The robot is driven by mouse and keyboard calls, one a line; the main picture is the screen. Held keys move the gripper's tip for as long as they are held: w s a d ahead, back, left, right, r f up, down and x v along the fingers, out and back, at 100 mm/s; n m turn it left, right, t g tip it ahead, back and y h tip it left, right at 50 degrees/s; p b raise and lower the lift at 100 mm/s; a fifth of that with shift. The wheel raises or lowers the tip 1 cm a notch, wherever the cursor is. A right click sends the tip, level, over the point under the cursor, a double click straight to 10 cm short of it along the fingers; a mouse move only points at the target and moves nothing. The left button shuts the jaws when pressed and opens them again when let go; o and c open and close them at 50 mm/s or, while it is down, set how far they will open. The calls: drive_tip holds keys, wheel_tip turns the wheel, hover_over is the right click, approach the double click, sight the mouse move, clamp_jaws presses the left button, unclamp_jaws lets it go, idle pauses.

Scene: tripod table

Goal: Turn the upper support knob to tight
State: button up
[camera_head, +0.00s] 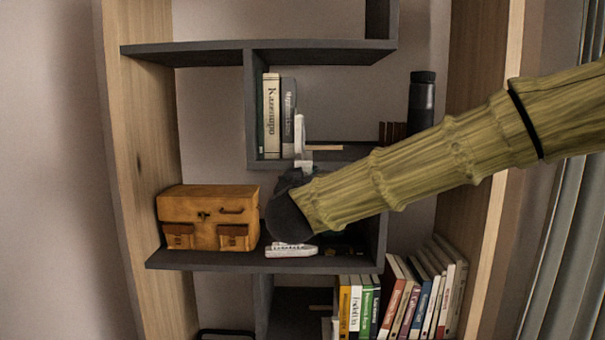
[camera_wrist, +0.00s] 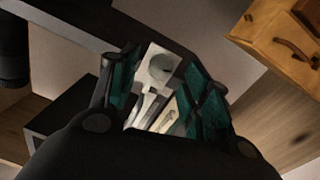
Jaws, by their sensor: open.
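In the head view, a slim white support (camera_head: 299,132) rises from the shelf behind my gripper (camera_head: 288,182). A white base piece (camera_head: 291,250) lies below on the same shelf. My dark gripper and arm hide the part between them. In the wrist view, my gripper (camera_wrist: 160,88) is open, with one green-padded finger on each side of a white part. A round grey knob (camera_wrist: 160,67) shows on that white part, between the fingers and near their tips. I cannot tell whether the pads touch it, nor which way the knob is set.
Upright books (camera_head: 272,115) stand above and more books (camera_head: 410,295) below right. A dark cylinder (camera_head: 421,100) is at the right. Shelf panels close in around my gripper.

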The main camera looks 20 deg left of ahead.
drive_tip(key=shift+p+x, duration=0.3)
drive_tip(key=shift+x, duration=0.55)
drive_tip(key=c, duration=1.1)
drive_tip(key=shift+o, duration=0.2)
